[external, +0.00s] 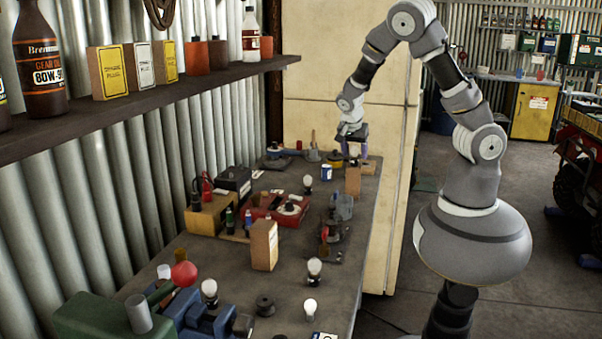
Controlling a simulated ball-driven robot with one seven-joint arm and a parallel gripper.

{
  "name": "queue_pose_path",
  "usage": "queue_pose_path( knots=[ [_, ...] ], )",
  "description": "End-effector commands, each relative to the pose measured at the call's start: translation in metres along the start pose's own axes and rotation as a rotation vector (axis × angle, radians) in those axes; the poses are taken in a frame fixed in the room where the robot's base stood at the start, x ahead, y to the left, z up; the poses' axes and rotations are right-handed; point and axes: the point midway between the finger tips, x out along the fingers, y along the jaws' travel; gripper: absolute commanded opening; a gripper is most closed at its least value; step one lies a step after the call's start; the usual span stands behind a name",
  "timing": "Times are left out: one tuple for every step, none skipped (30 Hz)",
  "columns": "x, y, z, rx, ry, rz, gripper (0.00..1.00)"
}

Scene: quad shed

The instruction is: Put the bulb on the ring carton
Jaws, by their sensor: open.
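Several white light bulbs with dark bases stand on the grey bench: one near the middle (308,182), one nearer the front (315,268), one by the front edge (310,306) and one at the left (209,288). Another pale bulb-like shape (354,151) shows just under my gripper (352,143) at the far end. My gripper is small in view, pointing down and open; I cannot tell whether it touches that shape. A tan carton (353,181) stands below and in front of it. Another tan carton (264,246) stands mid-bench. Their labels are unreadable, so I cannot tell which is the ring carton.
A red tray (262,212), a yellow box (207,219) and a black box (234,181) crowd the bench's left side. A blue vise-like tool (190,308) is at the front left. A shelf (120,118) overhangs the left. Bare bench (225,252) shows between items.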

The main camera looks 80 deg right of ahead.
Motion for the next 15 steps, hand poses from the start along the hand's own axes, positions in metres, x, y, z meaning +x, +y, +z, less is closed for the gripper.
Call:
queue_pose_path(
  knots=[
    [-0.008, -0.001, 0.000, -0.002, 0.000, -0.002, 0.63],
    [-0.013, -0.001, 0.000, -0.003, 0.000, -0.003, 0.63],
    [-0.022, -0.001, -0.001, -0.002, 0.000, -0.005, 0.63],
    [-0.029, -0.001, -0.001, -0.002, -0.001, -0.005, 0.63],
    [-0.036, -0.001, -0.001, -0.002, -0.001, -0.005, 0.63],
    [-0.046, -0.001, -0.001, -0.003, -0.001, -0.006, 0.63],
    [-0.054, -0.001, -0.001, -0.003, -0.001, -0.005, 0.63],
    [-0.062, -0.001, -0.001, -0.004, -0.001, -0.006, 0.63],
    [-0.071, -0.001, -0.001, -0.003, -0.001, -0.005, 0.63],
    [-0.078, -0.001, -0.001, -0.003, -0.001, -0.006, 0.63],
    [-0.085, -0.001, -0.001, -0.003, -0.001, -0.006, 0.63],
    [-0.092, -0.001, -0.001, -0.002, -0.001, -0.005, 0.63],
    [-0.098, -0.001, -0.001, -0.002, 0.000, -0.005, 0.63],
    [-0.103, -0.001, -0.001, -0.003, -0.001, -0.004, 0.63],
    [-0.108, -0.001, -0.001, -0.002, -0.001, -0.004, 0.63]
  ],
)
